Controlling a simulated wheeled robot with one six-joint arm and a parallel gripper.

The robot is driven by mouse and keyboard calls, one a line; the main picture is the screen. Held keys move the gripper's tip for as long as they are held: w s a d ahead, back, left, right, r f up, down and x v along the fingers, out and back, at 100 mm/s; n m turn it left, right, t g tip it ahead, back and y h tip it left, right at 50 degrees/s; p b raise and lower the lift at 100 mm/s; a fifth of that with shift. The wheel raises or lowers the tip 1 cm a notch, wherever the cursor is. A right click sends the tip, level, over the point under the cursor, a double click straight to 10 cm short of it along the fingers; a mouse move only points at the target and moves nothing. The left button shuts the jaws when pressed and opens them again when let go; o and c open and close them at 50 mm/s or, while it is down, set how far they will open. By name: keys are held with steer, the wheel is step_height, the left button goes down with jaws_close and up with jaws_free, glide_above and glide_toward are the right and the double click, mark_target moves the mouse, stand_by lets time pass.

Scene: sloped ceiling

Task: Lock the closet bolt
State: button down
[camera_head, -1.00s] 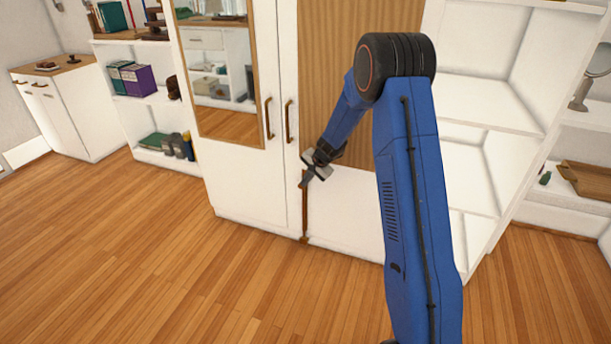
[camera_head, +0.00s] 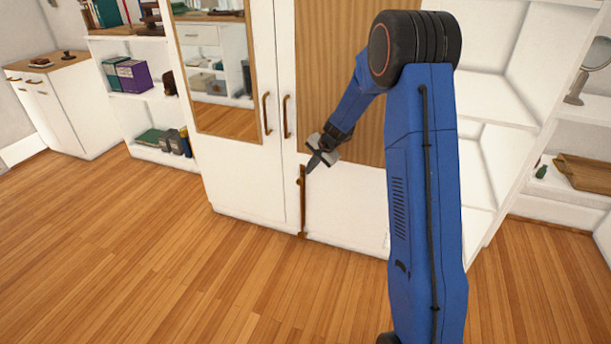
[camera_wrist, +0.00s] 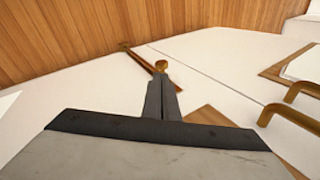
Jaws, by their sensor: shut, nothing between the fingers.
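The closet (camera_head: 345,205) is white with a mirror on its left door and a wood panel on its right door. The bolt (camera_head: 302,200) is a thin brown vertical rod low at the seam between the doors, with a small knob near its top. In the wrist view the bolt (camera_wrist: 140,58) runs away from the fingertips, and its round brass knob (camera_wrist: 161,66) shows just beyond them. My gripper (camera_head: 309,170) is shut and empty, by the upper end of the bolt; it also shows in the wrist view (camera_wrist: 161,82). I cannot tell whether the fingertips touch the knob.
Two curved door handles (camera_head: 286,117) are above the bolt on either side of the seam. White shelves (camera_head: 150,100) stand left of the closet, and open shelving (camera_head: 485,150) stands right. The wooden floor (camera_head: 180,270) in front is clear.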

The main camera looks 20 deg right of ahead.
steer(key=v, duration=0.7)
stand_by(0.3)
steer(key=s+a+r+n, duration=0.3)
steer(key=s+r, duration=0.5)
steer(key=s, duration=0.4)
steer(key=s+a+r+n, duration=0.3)
steer(key=s+r, duration=0.4)
steer(key=s, duration=0.4)
steer(key=s+d+n+h, duration=0.2)
steer(key=s+n, duration=0.3)
steer(key=s, duration=2.2)
steer(key=shift+s+r+h, duration=0.25)
steer(key=shift+r+h, duration=0.15)
steer(key=shift+h, duration=0.2)
